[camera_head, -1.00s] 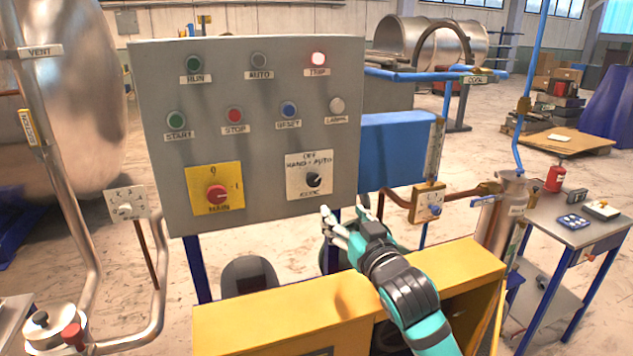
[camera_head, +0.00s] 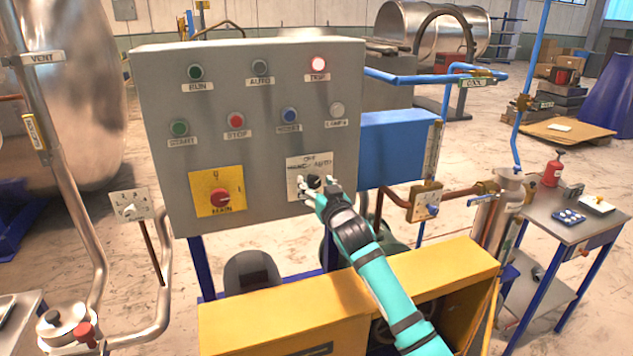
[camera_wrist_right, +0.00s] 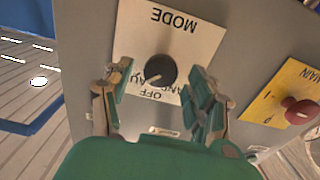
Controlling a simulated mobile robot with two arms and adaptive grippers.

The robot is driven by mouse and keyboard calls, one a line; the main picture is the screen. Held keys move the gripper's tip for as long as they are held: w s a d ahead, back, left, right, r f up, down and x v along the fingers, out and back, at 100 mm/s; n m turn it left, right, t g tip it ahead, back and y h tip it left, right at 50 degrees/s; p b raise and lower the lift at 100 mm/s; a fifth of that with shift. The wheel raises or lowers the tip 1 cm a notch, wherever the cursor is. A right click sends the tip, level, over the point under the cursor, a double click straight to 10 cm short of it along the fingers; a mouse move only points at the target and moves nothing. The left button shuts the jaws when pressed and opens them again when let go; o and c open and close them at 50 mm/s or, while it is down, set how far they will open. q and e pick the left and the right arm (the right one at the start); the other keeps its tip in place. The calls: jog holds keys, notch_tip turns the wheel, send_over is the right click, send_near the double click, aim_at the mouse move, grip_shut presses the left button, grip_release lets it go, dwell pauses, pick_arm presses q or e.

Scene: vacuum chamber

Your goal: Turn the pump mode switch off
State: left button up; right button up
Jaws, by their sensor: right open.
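The pump mode switch is a black round knob (camera_wrist_right: 161,70) on a white plate (camera_head: 297,163) marked OFF, HAND and AUTO, low on the grey panel's right side. In the wrist view the plate appears upside down, and a pale mark on the knob points to the lower left. My right gripper (camera_head: 316,187) is at the knob and covers most of it in the head view. In the wrist view the right gripper (camera_wrist_right: 157,97) is open, its fingers on either side of the knob, with visible gaps. Contact is not visible. My left gripper is not in view.
The yellow main switch plate with its red knob (camera_head: 221,197) is to the left on the panel; it also shows in the wrist view (camera_wrist_right: 300,111). A yellow housing (camera_head: 280,320) stands below my right arm.

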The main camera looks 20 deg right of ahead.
jog(key=shift+w, duration=0.1)
jog(key=c, duration=1.1)
jog(key=shift+n, duration=0.3)
jog(key=n+p, duration=0.1)
jog(key=n, duration=0.3)
jog(key=shift+a+n, duration=0.1)
jog(key=shift+n, duration=2)
